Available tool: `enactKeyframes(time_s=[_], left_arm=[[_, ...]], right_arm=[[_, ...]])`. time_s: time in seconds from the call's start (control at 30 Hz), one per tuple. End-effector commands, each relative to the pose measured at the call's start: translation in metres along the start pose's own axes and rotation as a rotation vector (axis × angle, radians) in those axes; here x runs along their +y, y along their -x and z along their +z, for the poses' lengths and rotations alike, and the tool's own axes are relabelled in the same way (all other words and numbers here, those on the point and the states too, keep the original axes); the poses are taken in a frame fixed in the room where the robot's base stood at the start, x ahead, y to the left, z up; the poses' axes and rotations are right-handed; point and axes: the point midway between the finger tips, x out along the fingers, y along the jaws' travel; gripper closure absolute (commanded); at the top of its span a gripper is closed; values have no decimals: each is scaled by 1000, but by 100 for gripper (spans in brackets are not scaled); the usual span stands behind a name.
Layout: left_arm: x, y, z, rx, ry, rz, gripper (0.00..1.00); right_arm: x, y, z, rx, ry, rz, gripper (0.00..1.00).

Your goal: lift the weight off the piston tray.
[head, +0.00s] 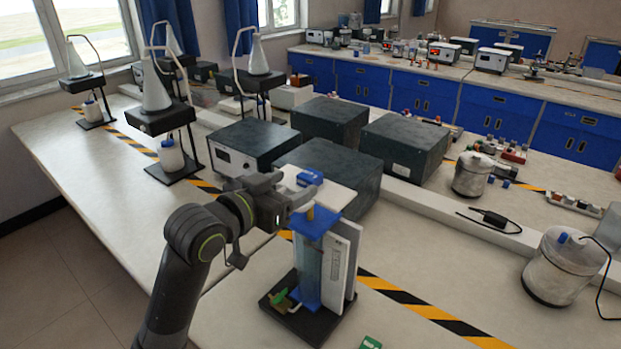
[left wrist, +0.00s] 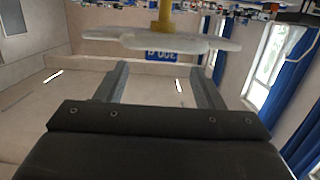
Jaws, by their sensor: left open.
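The weight (head: 309,177) is a small blue block on the white piston tray (head: 338,196). The tray tops a brass rod above a blue-capped clear cylinder (head: 308,272) on a black base. My left gripper (head: 290,188) is at tray height, just left of the weight, and partly hides the tray's left side. In the left wrist view, which is upside down, the open fingers (left wrist: 160,80) point at the blue weight (left wrist: 174,54), which hangs under the tray (left wrist: 120,38) there. The weight appears ahead of the fingertips; I see no contact. My right gripper is out of view.
Dark boxes (head: 330,165) stand close behind the apparatus. Retort-like stands with cones (head: 170,120) line the left side. Metal pots (head: 565,265) stand at right. The bench front left of the apparatus (head: 235,310) is clear.

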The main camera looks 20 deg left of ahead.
Motion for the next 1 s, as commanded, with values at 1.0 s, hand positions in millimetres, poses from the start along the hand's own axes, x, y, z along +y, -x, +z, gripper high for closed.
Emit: enactKeyframes(time_s=[1.0], left_arm=[[-1,-53,7,0,-1,-1,67]], right_arm=[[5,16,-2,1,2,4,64]])
